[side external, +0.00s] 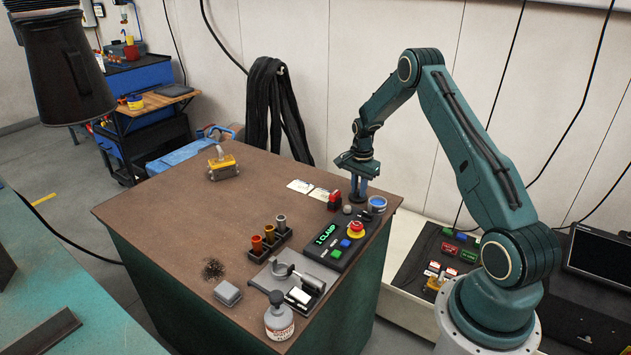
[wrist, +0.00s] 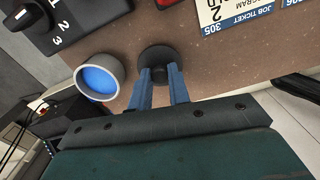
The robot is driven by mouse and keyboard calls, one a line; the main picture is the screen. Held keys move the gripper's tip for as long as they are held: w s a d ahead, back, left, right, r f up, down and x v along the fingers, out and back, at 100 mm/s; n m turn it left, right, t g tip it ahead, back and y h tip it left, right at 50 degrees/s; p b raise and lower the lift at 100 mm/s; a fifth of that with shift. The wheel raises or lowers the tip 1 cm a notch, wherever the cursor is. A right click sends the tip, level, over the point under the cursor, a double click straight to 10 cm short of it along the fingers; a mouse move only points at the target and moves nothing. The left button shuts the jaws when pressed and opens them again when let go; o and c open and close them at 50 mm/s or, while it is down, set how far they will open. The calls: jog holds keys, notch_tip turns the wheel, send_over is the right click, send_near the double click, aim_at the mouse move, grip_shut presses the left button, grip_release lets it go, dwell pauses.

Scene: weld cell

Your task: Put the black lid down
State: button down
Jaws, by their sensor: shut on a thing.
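The black lid (wrist: 155,53) is a round dark disc between my fingertips in the wrist view. My gripper (wrist: 160,72) is shut on it; its two blue fingers reach the lid from below in that view. In the side view my gripper (side external: 358,196) points down over the back right part of the brown table. The lid is too small there to make out clearly, and I cannot tell whether it touches the table. A grey round cup (side external: 377,204) with a blue inside stands open just right of my gripper; it also shows in the wrist view (wrist: 118,72), left of the lid.
A control box (side external: 334,240) with a green display and a red button lies in front of my gripper. A red object (side external: 335,200) and white job tickets (side external: 300,186) lie to its left. The table's right edge is close. The middle of the table is clear.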

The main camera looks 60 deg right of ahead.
aim_at(358, 190)
jog(key=shift+f, duration=0.1)
jog(key=c, duration=1.3)
grip_release()
notch_tip(358, 190, up, 12)
jog(key=shift+r, duration=0.15)
jog(key=shift+a, duration=0.1)
